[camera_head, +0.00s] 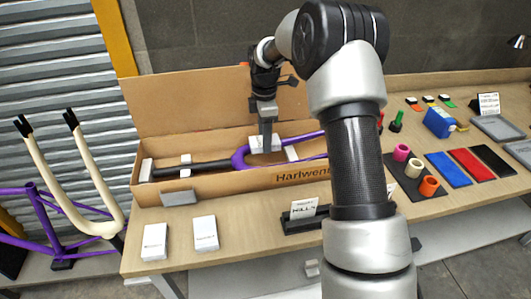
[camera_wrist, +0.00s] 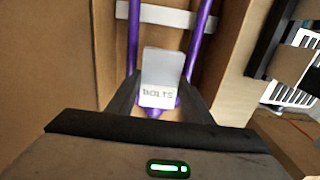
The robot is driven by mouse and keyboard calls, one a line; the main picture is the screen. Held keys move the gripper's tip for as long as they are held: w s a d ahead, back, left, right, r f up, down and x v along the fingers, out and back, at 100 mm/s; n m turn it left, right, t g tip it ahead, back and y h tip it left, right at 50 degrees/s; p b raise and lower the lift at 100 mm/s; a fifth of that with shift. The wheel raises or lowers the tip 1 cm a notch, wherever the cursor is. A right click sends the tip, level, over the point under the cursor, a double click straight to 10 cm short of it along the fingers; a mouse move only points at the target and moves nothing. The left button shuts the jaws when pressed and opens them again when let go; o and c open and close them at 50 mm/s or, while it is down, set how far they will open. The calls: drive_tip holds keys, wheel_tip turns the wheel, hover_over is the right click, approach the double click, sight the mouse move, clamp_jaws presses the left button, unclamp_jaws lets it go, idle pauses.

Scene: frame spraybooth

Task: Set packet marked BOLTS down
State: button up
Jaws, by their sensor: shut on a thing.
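My gripper (camera_head: 266,138) points down over the open cardboard box (camera_head: 300,179) on the bench. It is shut on a white packet (camera_head: 258,146). In the wrist view the packet (camera_wrist: 158,72) stands between the two fingers (camera_wrist: 158,88), and its lower face reads BOLTS. A purple fork with a black steerer (camera_head: 205,168) lies in the box, and the packet is over its purple part (camera_wrist: 133,45). Whether the packet touches the fork or the box floor cannot be told.
Two white packets (camera_head: 154,242) (camera_head: 205,233) lie on the bench in front of the box. White supports (camera_head: 146,169) hold the fork. A dark holder with a card (camera_head: 304,208) stands in front of the box.

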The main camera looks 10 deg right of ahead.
drive_tip(key=shift+f, duration=2.55)
drive_tip(key=shift+f+b, duration=0.4)
drive_tip(key=shift+f, duration=0.25)
drive_tip(key=o, duration=0.8)
drive_tip(key=shift+c, duration=0.2)
drive_tip(key=shift+r, duration=0.1)
